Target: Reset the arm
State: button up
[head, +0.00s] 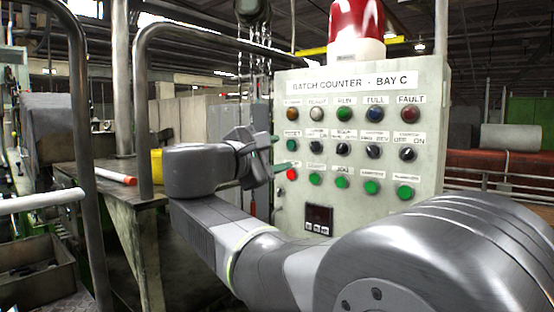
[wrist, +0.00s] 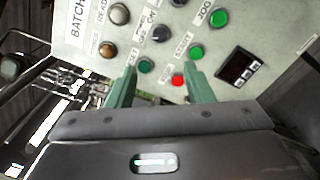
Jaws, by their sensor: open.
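My gripper (head: 281,154) is in front of the left side of a pale green control panel (head: 420,250) marked "BATCH COUNTER - BAY C". Its two green fingers are apart, with nothing held between them. The wrist view shows the open gripper (wrist: 161,78) facing the panel (wrist: 285,30). A red button (wrist: 177,79) and a green button (wrist: 144,66) show between the fingertips. In the head view the red button (head: 292,174) is just beside the lower finger. I cannot tell whether a fingertip touches the panel.
The panel has several lamps, knobs and buttons and a small dark display (head: 319,218). A red beacon (head: 356,30) stands on top. A metal bench (head: 125,200) with an orange-tipped white tube (head: 112,176) and a yellow container is at left. Grey rails (head: 143,100) stand nearby.

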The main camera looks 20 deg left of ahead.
aim_at(311, 147)
jog(key=shift+s+a, duration=0.15)
jog(key=shift+s, duration=0.3)
jog(key=shift+w, duration=0.1)
jog(key=p+x, duration=0.3)
jog(key=x, duration=1)
jog(key=shift+w, duration=0.35)
jog(key=shift+s, duration=0.1)
